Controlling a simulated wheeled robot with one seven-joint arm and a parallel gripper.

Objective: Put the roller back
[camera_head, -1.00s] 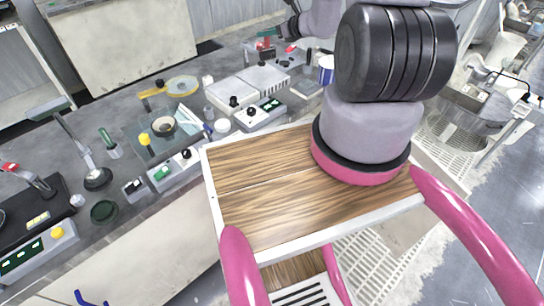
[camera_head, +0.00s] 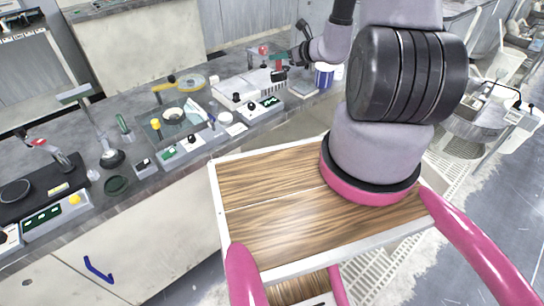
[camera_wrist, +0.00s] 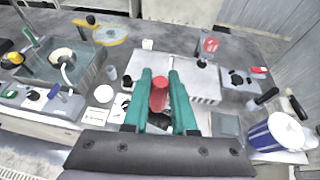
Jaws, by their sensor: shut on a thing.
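In the wrist view the teal fingers of my gripper (camera_wrist: 160,98) are shut on a red cylinder, apparently the roller (camera_wrist: 158,92), with a dark part below it. It is held over the bench beside the white flat-topped machines. Whether it touches anything below is not clear. In the head view my gripper (camera_head: 279,66) is small, at the back of the bench, and the roller is hard to make out there.
A red item (camera_wrist: 209,44) stands behind.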

